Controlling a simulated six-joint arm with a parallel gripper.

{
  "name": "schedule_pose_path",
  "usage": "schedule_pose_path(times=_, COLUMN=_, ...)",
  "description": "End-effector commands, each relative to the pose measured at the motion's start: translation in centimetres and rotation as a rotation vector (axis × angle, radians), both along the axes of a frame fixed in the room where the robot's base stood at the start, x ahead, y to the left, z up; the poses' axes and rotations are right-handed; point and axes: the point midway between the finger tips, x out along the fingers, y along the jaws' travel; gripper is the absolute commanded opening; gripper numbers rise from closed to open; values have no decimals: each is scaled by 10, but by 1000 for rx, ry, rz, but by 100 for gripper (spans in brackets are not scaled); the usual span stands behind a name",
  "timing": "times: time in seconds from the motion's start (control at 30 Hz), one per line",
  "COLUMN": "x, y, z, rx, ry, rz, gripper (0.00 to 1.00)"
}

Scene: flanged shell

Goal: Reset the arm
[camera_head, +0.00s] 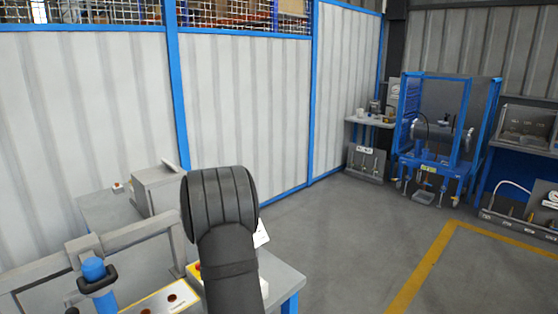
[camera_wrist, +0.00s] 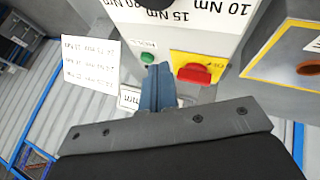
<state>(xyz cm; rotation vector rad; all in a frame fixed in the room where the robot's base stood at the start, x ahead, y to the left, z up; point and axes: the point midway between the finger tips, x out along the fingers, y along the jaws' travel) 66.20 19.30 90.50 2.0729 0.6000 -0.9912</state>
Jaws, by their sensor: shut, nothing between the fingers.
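My gripper (camera_wrist: 159,70) shows in the wrist view as narrow blue-grey fingers, shut together with nothing between them. The fingertips appear in front of a grey control box (camera_wrist: 215,50) with Nm labels, between a green button (camera_wrist: 148,58) and a red switch (camera_wrist: 194,73) on a yellow plate. I cannot tell how far the tips are from the box. In the head view my dark arm rises from the bottom middle and hides the gripper.
A blue-handled tool (camera_head: 95,272) stands in a grey rack at lower left. A panel with round holes (camera_head: 168,300) lies beside my arm. The bench's blue-framed corner (camera_head: 290,290) is right of it. Open floor (camera_head: 345,240) lies beyond, with a blue-framed machine (camera_head: 437,130) far right.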

Motion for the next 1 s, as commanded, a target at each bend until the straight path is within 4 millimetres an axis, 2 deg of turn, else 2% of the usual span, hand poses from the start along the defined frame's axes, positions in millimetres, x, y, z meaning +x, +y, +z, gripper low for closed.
schedule_pose_path(times=0.27, x=-3, y=-34, z=46, rx=4, ry=-4, rz=-4, gripper=0)
schedule_pose_path(times=0.4, x=-3, y=-15, z=20, rx=-2, ry=5, rz=4, gripper=0)
schedule_pose_path(times=0.8, x=2, y=28, z=-38, rx=-2, ry=3, rz=3, gripper=0)
schedule_pose_path(times=1.0, x=-5, y=52, z=-37, rx=1, ry=23, rz=-61, gripper=0)
